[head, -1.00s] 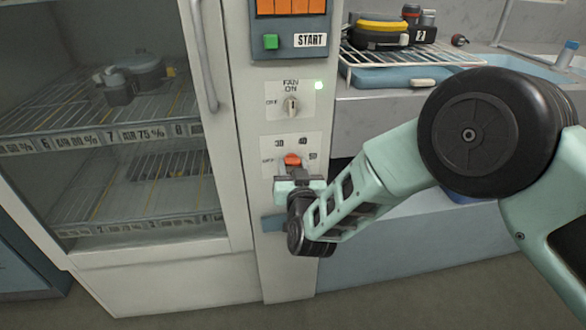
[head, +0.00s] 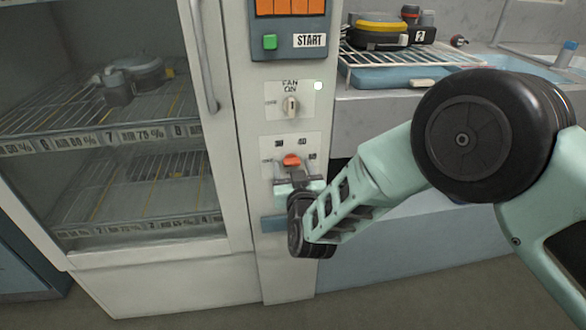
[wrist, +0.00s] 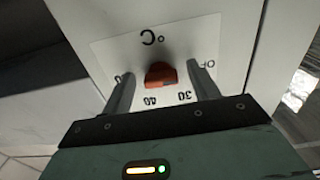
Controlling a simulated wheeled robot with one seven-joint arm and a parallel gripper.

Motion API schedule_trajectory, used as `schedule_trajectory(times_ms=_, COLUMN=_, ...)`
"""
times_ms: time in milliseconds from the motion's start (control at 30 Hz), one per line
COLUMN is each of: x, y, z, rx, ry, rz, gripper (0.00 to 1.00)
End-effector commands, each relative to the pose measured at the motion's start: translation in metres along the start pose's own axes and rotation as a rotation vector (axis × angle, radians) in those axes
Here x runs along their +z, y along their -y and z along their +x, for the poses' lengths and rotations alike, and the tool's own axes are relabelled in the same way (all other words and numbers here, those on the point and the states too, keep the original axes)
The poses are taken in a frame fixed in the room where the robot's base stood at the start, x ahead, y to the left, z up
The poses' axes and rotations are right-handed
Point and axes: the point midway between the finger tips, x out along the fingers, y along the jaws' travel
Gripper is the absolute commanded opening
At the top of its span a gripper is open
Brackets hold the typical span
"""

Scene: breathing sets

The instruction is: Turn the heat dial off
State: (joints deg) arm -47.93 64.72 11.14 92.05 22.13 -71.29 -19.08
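The heat dial is a red-orange knob (head: 291,160) on a pale plate with OFF at the left and temperature marks around it. In the wrist view the knob (wrist: 161,75) sits between my two fingers, with the plate upside down. My gripper (head: 299,181) is just below and in front of the dial in the head view. In the wrist view my gripper (wrist: 162,88) is open, with a gap between each finger and the knob. The knob's exact pointing direction is hard to tell.
Above the dial are a fan switch (head: 290,105), a small lit lamp (head: 318,86) and a green START button (head: 270,42). A glass-door cabinet with a long handle (head: 204,60) stands left. A sink counter with a wire rack (head: 405,58) is at the right, behind my arm.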

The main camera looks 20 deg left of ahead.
Motion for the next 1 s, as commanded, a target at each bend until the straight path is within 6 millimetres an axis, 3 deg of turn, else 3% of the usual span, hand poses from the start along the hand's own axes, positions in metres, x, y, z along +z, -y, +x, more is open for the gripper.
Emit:
schedule_trajectory(times_ms=233, x=-0.002, y=0.0, z=-0.001, rx=0.0, ry=-0.003, rz=0.001, gripper=0.6)
schedule_trajectory(times_ms=367, x=-0.002, y=0.0, z=-0.013, rx=0.0, ry=-0.002, rz=0.001, gripper=0.6)
schedule_trajectory(times_ms=1000, x=0.0, y=0.0, z=-0.15, rx=-0.002, ry=0.0, rz=-0.001, gripper=0.6)
